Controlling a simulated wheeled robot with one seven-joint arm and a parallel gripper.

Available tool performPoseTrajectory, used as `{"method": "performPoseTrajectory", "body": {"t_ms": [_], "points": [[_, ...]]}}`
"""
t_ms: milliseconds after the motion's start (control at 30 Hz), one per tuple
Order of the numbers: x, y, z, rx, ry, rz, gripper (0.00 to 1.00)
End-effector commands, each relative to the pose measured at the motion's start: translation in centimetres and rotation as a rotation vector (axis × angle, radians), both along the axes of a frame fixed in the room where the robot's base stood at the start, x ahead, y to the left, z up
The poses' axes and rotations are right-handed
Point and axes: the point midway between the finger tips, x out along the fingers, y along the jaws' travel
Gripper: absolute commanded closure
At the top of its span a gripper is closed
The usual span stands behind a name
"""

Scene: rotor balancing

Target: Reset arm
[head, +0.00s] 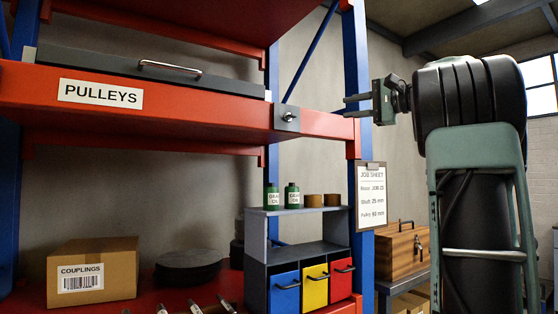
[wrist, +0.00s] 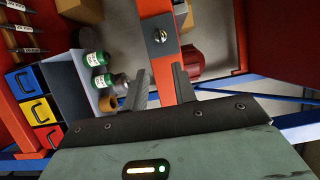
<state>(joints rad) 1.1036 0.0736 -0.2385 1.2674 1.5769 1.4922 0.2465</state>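My gripper (head: 348,106) is raised at the right of the head view, level with the front of the red shelf. Its two fingers point left, apart, with nothing between them. In the wrist view my gripper (wrist: 162,72) also shows both fingers spread and empty. The red shelf beam with a round metal knob (wrist: 160,36) lies beyond the fingertips. In the head view this knob (head: 289,117) sits on a grey plate to the left of my gripper. I cannot tell the exact gap to the blue post.
A grey drawer (head: 150,75) labelled PULLEYS sits on the upper shelf. Below are a COUPLINGS box (head: 92,272), dark discs (head: 188,266), green bottles (head: 271,196) and coloured bins (head: 314,287). A job sheet clipboard (head: 371,195) hangs on the blue post (head: 357,60). A wooden chest (head: 402,254) stands behind.

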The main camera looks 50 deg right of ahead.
Motion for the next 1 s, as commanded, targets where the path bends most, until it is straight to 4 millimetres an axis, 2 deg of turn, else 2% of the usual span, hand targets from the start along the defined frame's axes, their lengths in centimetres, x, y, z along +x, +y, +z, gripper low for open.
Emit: {"method": "performPoseTrajectory", "body": {"t_ms": [200,267,367,467,600,733,867,1000], "points": [[0.0,0.0,0.0,0.0,0.0,0.0,0.73],[0.7,0.4,-0.4,0.006,0.011,0.011,0.73],[3.3,1.8,-2.2,0.024,0.058,0.05,0.73],[7.3,4.9,-5.5,0.04,0.146,0.117,0.73],[12.5,11.6,-11.4,0.024,0.304,0.239,0.73],[15.3,18.9,-16.9,-0.037,0.449,0.363,0.73],[16.0,26.6,-22.5,-0.141,0.588,0.498,0.73],[14.4,35.0,-28.2,-0.305,0.716,0.662,0.73]]}}
